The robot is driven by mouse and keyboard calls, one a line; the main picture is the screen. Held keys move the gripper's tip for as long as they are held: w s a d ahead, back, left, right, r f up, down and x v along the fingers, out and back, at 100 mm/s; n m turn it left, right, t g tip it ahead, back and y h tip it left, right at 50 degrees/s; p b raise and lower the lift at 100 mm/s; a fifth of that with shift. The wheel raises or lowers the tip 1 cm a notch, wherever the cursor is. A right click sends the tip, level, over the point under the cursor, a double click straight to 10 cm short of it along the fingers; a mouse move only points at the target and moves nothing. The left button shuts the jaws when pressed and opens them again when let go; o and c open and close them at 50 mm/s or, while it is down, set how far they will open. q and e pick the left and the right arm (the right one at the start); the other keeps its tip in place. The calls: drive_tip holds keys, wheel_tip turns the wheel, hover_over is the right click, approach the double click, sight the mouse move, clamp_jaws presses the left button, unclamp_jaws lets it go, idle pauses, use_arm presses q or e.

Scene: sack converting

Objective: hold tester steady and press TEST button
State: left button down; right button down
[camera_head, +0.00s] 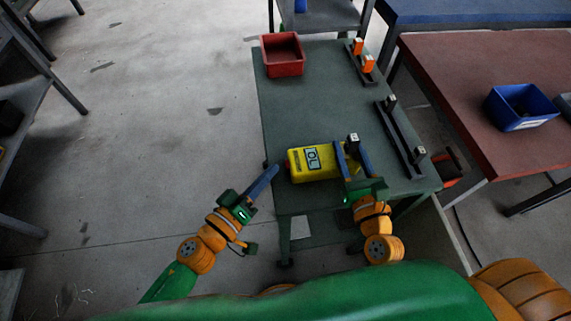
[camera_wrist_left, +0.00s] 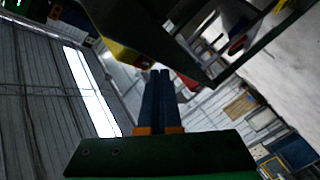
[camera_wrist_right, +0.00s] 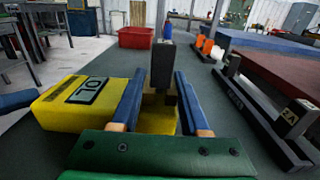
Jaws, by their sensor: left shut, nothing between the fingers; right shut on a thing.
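I cannot make out the TEST button itself.
A red bin (camera_head: 283,68) stands at the table's far left. Dark racks (camera_head: 400,138) with upright posts and orange parts (camera_head: 368,64) line the right side. A blue bin (camera_head: 522,115) sits on the red-topped table (camera_head: 470,75). The middle of the green table (camera_head: 310,110) is clear.

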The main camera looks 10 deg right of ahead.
use_arm(q)
drive_tip(key=a, duration=0.5)
idle(0.5)
idle(1.5)
use_arm(e)
drive_tip(key=shift+c, duration=1.6)
unclamp_jaws()
